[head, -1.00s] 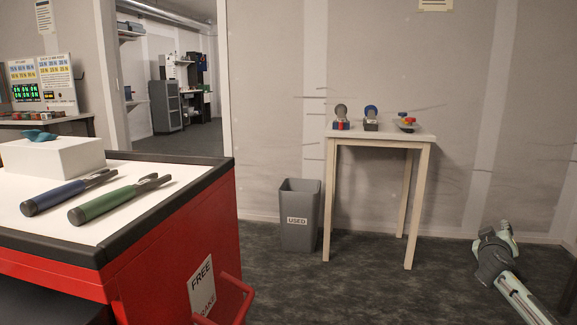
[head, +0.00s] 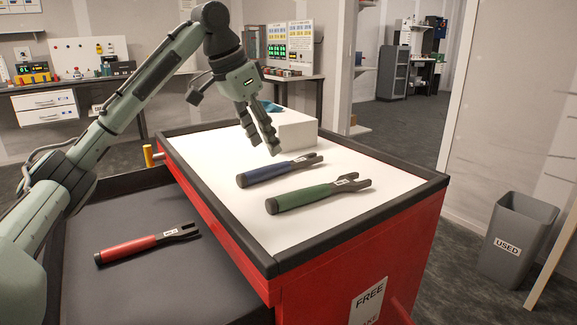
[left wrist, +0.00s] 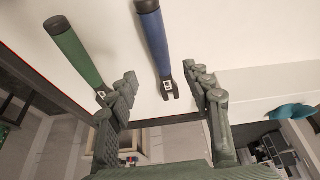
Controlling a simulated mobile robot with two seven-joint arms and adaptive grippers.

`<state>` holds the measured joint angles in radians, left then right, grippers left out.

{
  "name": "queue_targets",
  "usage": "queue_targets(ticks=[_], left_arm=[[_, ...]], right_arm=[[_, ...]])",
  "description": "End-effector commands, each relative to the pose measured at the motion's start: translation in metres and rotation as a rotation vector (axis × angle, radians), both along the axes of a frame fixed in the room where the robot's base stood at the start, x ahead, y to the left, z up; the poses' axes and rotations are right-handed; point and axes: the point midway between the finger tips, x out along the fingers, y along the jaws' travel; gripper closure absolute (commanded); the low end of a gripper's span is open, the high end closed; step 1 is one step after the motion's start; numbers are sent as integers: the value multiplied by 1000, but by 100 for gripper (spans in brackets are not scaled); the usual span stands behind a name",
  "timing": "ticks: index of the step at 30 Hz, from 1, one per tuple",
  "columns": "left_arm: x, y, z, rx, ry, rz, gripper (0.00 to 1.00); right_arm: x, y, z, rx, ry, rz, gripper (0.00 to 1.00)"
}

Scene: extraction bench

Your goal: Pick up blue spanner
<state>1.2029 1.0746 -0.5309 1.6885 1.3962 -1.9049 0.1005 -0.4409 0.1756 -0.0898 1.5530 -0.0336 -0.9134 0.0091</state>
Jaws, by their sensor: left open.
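The blue spanner (head: 275,171) lies flat on the white top of the red cart, its forked dark head pointing right. The green spanner (head: 315,194) lies just in front of it, roughly parallel. My left gripper (head: 262,146) is above the cart top, just behind the blue spanner, fingers pointing down, open and empty. In the left wrist view the blue spanner (left wrist: 154,42) has its forked end between the open fingers (left wrist: 167,92), and the green spanner (left wrist: 75,55) runs toward the left finger. My right gripper is not in view.
A white box (head: 291,129) with a teal item (head: 270,107) on it stands behind the spanners. A red spanner (head: 146,243) lies on a lower dark surface at left. The cart top has a raised black rim (head: 330,238). A grey bin (head: 517,238) stands right.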

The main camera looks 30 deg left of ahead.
Motion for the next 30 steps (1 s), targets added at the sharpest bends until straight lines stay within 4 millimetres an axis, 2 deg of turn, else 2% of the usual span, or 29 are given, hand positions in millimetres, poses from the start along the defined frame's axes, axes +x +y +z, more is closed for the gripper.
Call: queue_targets(ticks=[12, 16, 22, 30], left_arm=[[19, -6, -53, 0, 0, 3, 50], [23, -7, -61, 0, -3, 4, 50], [23, -7, -62, 1, -3, 4, 50], [23, -7, -61, 0, -3, 5, 82]], right_arm=[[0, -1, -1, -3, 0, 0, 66], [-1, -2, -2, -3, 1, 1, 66], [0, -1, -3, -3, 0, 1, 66], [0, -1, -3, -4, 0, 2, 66]])
